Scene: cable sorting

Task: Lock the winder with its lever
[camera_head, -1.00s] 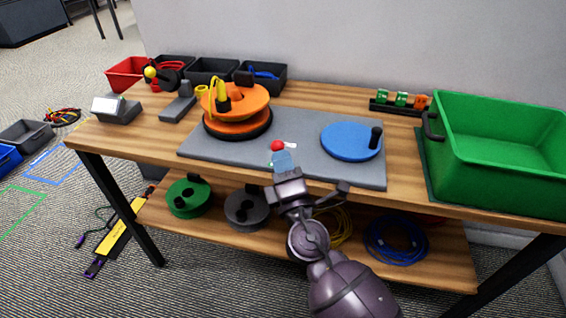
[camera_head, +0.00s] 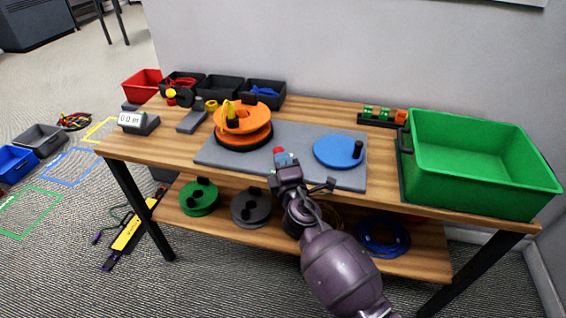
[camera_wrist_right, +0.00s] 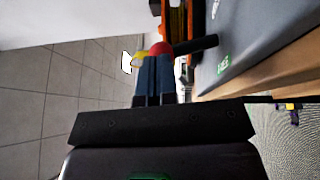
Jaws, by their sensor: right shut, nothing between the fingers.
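The winder has an orange reel (camera_head: 243,122) on a black base at the left of a grey board (camera_head: 295,139), and a blue disc (camera_head: 339,150) with a black upright handle at the right. My left gripper is out of view.
A green crate (camera_head: 480,190) stands at the table's right. Small bins (camera_head: 221,88) line the back left. A display box (camera_head: 138,123) sits at the left end. The shelf below holds a green spool (camera_head: 199,197), a dark spool (camera_head: 251,207) and blue cable (camera_head: 383,238).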

